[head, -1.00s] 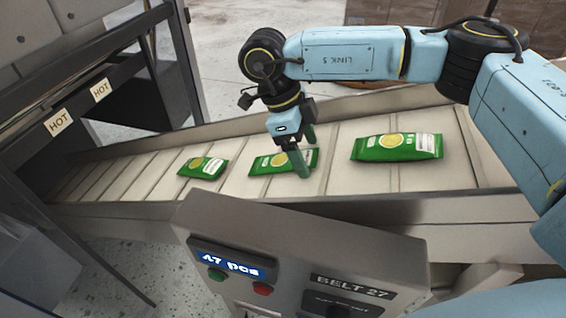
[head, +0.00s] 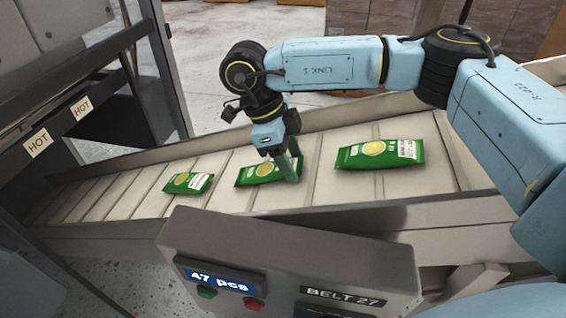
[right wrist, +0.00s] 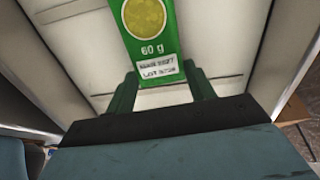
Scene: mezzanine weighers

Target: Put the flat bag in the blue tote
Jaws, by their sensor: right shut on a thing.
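Three green bags with a yellow disc lie on the pale belt (head: 222,195). The middle bag (head: 255,173) looks flatter than the left bag (head: 189,183) and the right bag (head: 381,154). My right gripper (head: 291,172) points down at the right end of the middle bag, shut on it. The bag seems to rest on the belt still. In the right wrist view the bag (right wrist: 148,45) shows its "60 g" print and white label, with its end between the two green fingers (right wrist: 164,92). My left gripper and the blue tote are not in view.
A grey console (head: 290,250) marked "BELT 27", its display reading "47 pcs", stands before the belt. Brown cartons (head: 405,18) stand behind. The belt has raised side rails.

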